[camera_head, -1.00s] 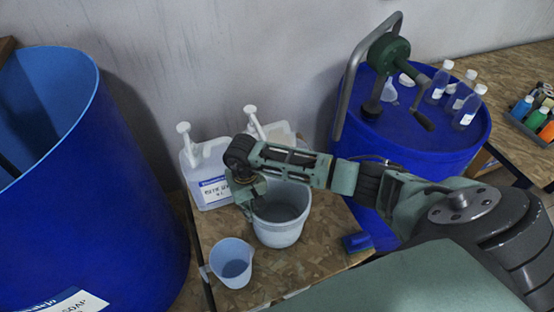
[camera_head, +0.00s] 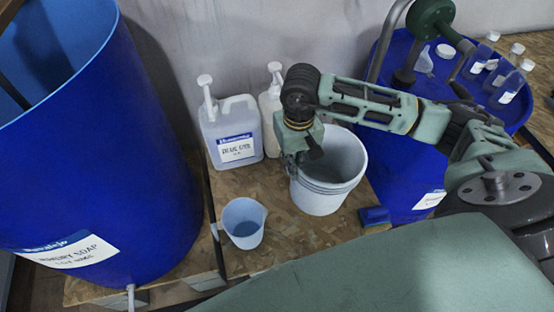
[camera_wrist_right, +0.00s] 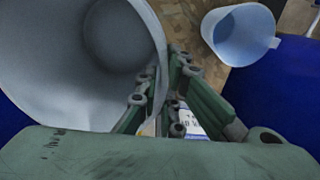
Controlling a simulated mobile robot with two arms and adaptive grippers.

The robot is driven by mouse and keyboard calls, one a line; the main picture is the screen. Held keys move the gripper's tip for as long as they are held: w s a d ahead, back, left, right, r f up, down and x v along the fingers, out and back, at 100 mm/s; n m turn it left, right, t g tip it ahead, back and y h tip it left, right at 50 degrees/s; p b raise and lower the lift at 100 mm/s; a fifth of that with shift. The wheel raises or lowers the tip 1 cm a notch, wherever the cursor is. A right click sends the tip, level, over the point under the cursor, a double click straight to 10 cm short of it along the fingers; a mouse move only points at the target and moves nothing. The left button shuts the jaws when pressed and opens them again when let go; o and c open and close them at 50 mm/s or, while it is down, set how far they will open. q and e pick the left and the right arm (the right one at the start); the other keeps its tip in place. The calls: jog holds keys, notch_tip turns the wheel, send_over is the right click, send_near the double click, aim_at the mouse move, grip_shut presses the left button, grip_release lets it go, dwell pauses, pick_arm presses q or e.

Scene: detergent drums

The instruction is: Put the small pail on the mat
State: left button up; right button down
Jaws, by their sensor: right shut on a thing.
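My right gripper (camera_head: 303,160) is shut on the near-left rim of a pale grey pail (camera_head: 330,198). The pail is upright and open at the top, and appears raised a little above the wooden board. In the right wrist view its wall and inside (camera_wrist_right: 85,60) fill the upper left, with the fingers (camera_wrist_right: 160,95) at its rim. A smaller light-blue pail-like vessel (camera_head: 243,224) stands upright on the board, apart from the gripper. I cannot make out a mat in either view. My left gripper is not in view.
Two white pump jugs (camera_head: 232,135) stand behind on the wooden board (camera_head: 285,235). A blue block (camera_head: 375,216) lies at its right. A large blue drum (camera_head: 95,160) stands left. Another blue drum (camera_head: 400,165) at right bears bottles and a hand pump.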

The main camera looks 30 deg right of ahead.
jog(key=s+a+r+n, duration=0.1)
jog(key=s+a+r, duration=0.1)
jog(key=r, duration=0.3)
jog(key=s+a+r+n, duration=0.1)
jog(key=s+a+r, duration=0.1)
jog(key=a+r, duration=0.3)
jog(key=shift+s+a+r+b, duration=0.2)
jog(key=shift+s+r+b, duration=0.15)
jog(key=shift+r, duration=0.15)
